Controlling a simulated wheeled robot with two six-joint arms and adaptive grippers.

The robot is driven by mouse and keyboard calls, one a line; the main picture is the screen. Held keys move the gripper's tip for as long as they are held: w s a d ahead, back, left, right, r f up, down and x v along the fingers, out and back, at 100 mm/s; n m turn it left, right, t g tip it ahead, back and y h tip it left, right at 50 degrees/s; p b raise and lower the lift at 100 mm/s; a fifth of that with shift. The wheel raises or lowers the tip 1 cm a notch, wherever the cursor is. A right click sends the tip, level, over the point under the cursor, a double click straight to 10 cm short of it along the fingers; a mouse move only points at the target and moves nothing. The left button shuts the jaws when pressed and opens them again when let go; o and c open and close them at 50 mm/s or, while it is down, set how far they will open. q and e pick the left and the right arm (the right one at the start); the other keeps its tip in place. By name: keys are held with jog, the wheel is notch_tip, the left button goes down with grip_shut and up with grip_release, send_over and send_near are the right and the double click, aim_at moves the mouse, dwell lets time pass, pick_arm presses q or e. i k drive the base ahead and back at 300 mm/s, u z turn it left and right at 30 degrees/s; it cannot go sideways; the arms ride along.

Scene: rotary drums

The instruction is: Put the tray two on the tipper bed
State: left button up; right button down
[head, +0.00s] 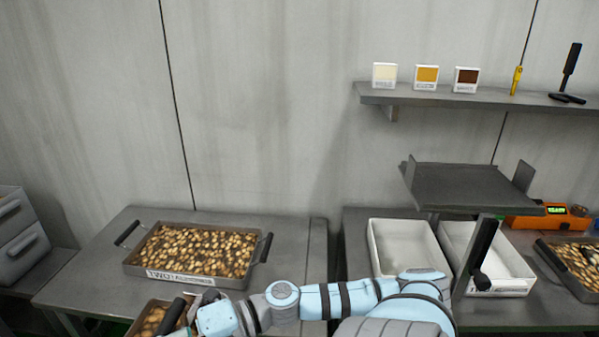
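Tray two (185,278), a shallow grey metal tray with a "TWO" label and dark side handles, is full of brown and tan pieces. It sits flat on the left table. The tipper bed appears to be the raised, empty grey plate (465,187) with upright side plates at the right. A pale blue arm of mine, which I take as the right, crosses the bottom from right to left. Its wrist is in front of tray two, apart from its handles. Its fingers are not clearly visible. My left gripper is not in view.
Another container of pieces (146,318) with a dark handle is cut off at the bottom, beside the wrist. Two white bins (398,268) (512,284) stand under the plate. Another filled tray (553,258) and an orange device (545,220) are at right. A shelf (480,98) hangs above.

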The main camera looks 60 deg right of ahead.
aim_at(464, 185)
jog(key=z, duration=2.1)
